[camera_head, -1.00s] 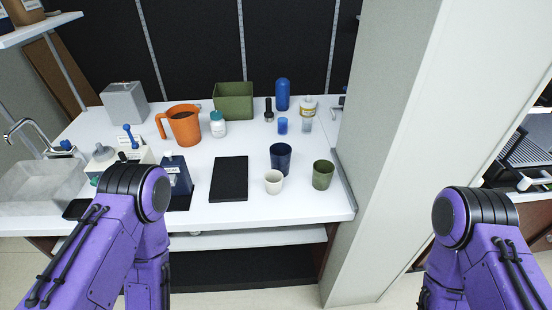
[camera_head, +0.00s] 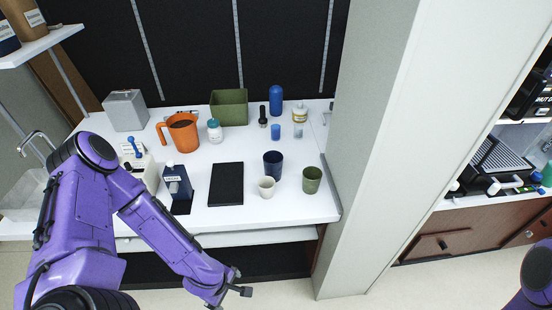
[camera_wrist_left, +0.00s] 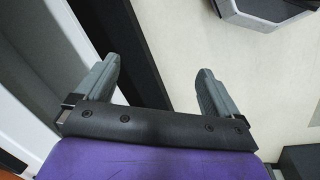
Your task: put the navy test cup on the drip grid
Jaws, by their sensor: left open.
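The navy cup (camera_head: 273,164) stands upright on the white counter, behind a cream cup (camera_head: 266,188) and to the left of an olive cup (camera_head: 312,179). A dark slatted grid (camera_head: 502,160), which looks like the drip grid, is at the right, beyond the pale partition. My left gripper (camera_head: 236,291) is open and empty, in front of the counter and below its top, well apart from the cups. Its two spread fingers (camera_wrist_left: 155,88) show in the left wrist view with nothing between them. My right gripper is out of view.
The tall pale partition (camera_head: 368,150) stands between the counter and the grid. A black mat (camera_head: 226,184), a navy grinder-like device (camera_head: 177,188), an orange jug (camera_head: 182,132) and a green bin (camera_head: 229,107) stand on the counter. The floor in front is open.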

